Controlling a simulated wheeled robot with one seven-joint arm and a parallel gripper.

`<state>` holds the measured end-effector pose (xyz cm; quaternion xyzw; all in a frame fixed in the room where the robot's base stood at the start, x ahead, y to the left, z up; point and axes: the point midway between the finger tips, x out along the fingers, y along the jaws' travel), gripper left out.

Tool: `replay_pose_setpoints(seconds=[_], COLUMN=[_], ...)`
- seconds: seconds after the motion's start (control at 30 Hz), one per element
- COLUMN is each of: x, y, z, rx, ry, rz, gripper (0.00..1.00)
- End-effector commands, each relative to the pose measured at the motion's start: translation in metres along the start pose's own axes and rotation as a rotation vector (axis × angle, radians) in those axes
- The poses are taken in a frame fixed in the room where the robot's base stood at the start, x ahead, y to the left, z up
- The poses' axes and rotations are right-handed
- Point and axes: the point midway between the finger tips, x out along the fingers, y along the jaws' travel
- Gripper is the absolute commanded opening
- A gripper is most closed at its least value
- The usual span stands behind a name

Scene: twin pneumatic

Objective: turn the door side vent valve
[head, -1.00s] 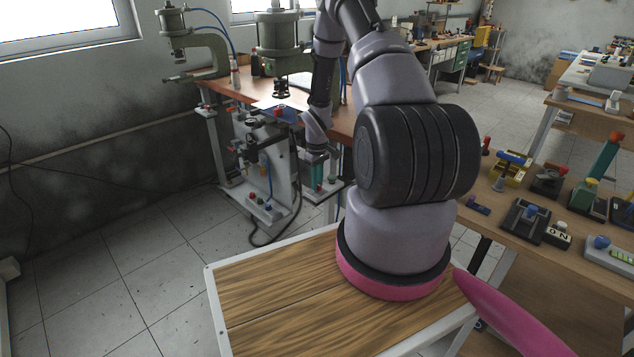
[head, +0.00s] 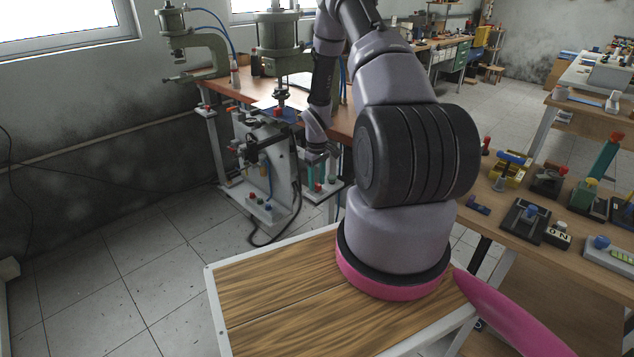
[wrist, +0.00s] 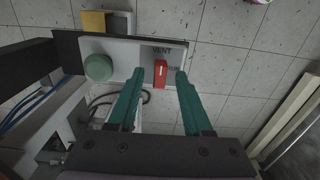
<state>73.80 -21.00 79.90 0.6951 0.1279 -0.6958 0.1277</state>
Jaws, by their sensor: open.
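In the head view, my gripper (head: 318,172) hangs pointing down beside the bench frame. The valve is too small to make out there.
A round green button (wrist: 98,67) and a yellow block (wrist: 93,21) sit left of the valve. A dark plate edge (wrist: 68,50) and blue hoses (wrist: 30,105) lie further left. In the head view, the press bench (head: 345,122) stands close behind my gripper.

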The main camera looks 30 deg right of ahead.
Motion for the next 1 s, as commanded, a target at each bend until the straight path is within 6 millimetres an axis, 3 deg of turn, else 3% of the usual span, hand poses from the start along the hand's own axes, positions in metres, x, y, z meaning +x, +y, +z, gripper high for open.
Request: replay_pose_setpoints(seconds=[0.5, 0.7, 1.0], x=[-0.091, -0.104, -0.104], y=[0.001, 0.000, 0.000], z=[0.000, 0.000, 0.000], rx=[0.000, -0.001, -0.001], ry=[0.003, 0.001, 0.000], rz=[0.002, 0.000, 0.000], gripper=[0.50, 0.50, 0.50])
